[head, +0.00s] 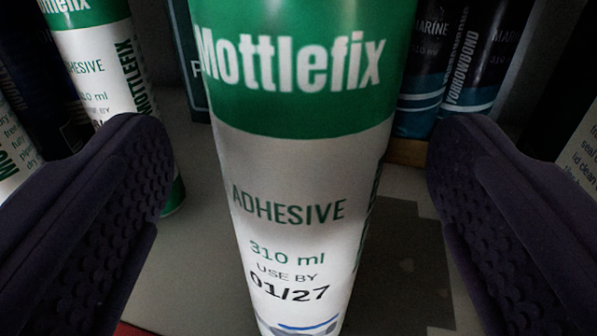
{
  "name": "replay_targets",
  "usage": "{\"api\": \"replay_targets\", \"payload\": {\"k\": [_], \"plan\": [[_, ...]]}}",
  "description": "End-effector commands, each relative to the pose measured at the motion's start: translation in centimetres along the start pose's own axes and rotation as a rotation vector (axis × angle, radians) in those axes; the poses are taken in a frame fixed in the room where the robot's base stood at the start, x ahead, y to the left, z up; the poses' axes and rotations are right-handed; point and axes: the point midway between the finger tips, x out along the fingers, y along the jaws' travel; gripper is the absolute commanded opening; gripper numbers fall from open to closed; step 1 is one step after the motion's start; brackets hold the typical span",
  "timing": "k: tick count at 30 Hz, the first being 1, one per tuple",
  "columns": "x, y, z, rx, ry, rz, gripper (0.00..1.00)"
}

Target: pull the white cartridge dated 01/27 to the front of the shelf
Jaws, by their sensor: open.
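The white cartridge (300,170) with a green band reads "Mottlefix", "ADHESIVE", "310 ml" and "USE BY 01/27". It stands nearly upright in the middle of the head view, leaning slightly in the picture. Its top and its lowest part are cut off by the frame. My gripper (296,190) is open, with one dark padded finger on each side of the cartridge. Gaps show between both fingers and the cartridge. The shelf (400,260) is a grey surface below and behind it.
Another green and white Mottlefix cartridge (100,60) stands behind the left finger, its date hidden. A further white cartridge (14,150) is at the left edge. Dark blue "MARINE" cartridges (425,70) stand back right. A white item with print (582,150) is at the right edge.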

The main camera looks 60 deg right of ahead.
Motion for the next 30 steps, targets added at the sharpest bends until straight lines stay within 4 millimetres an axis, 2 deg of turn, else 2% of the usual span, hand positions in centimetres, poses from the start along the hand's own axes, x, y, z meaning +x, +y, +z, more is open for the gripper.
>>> {"api": "replay_targets", "payload": {"k": [3, 9, 24, 27, 29, 30], "plan": [[-2.2, 0.0, 0.3, 0.001, 0.002, -0.002, 0.86], [-4.3, -0.1, 0.2, -0.001, 0.001, -0.001, 0.86], [-4.7, -0.1, 0.1, 0.0, 0.0, -0.002, 0.86], [-5.2, -0.7, 1.5, -0.003, -0.012, -0.022, 0.86], [-5.9, -1.5, 3.6, -0.008, -0.031, -0.052, 0.86], [-6.7, -2.3, 5.4, -0.013, -0.048, -0.083, 0.86]]}}
